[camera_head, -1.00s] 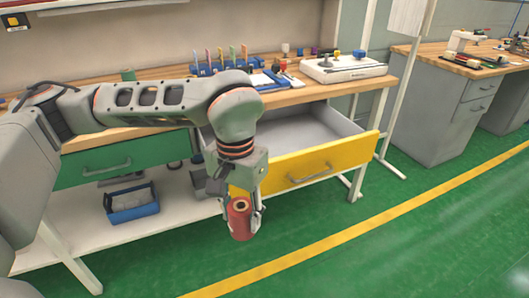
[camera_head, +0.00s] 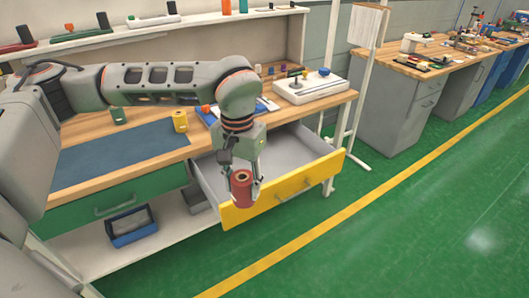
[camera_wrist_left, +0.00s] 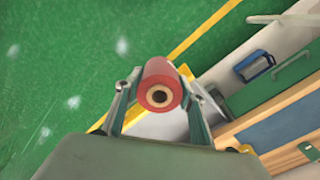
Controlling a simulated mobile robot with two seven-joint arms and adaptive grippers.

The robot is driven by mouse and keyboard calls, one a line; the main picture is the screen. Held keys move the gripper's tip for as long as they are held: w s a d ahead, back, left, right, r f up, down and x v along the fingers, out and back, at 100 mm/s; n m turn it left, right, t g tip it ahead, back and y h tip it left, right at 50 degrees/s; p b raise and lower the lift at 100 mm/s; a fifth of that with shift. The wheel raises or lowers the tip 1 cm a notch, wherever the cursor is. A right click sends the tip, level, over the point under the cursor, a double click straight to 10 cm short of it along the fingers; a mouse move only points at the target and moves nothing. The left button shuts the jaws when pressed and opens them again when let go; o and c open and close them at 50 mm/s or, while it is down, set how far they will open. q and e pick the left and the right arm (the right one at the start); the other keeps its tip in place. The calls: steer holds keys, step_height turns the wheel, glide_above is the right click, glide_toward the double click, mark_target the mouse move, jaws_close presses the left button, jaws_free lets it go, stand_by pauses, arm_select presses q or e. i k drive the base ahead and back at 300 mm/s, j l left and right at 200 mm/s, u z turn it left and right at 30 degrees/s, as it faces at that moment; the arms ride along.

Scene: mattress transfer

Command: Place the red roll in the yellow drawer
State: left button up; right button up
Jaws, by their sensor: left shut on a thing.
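The red roll (camera_head: 241,190) is upright in the jaws of my left gripper (camera_head: 241,178). The gripper points down and is shut on the roll's sides. In the head view the roll overlaps the left part of the yellow drawer front (camera_head: 300,189); I cannot tell its exact height over the rim. The drawer is pulled out, and its visible grey interior (camera_head: 285,150) looks empty. In the left wrist view the red roll (camera_wrist_left: 158,78) sits between both fingers, its hollow end facing the camera. The right gripper is not in view.
A green drawer (camera_head: 115,200) is shut. A blue bin (camera_head: 132,226) stands below. The floor in front is clear.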

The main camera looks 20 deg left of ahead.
mark_target(266, 163)
steer(key=i+j+z, duration=0.25)
steer(key=j, duration=0.2)
steer(key=i+j+z, duration=0.1)
steer(key=j+z, duration=0.15)
steer(key=j, duration=0.25)
steer(key=i+j+z, duration=0.1)
steer(key=j+z, duration=0.15)
steer(key=j, duration=0.3)
steer(key=j+z, duration=0.25)
steer(key=j, duration=0.25)
steer(key=i, duration=0.05)
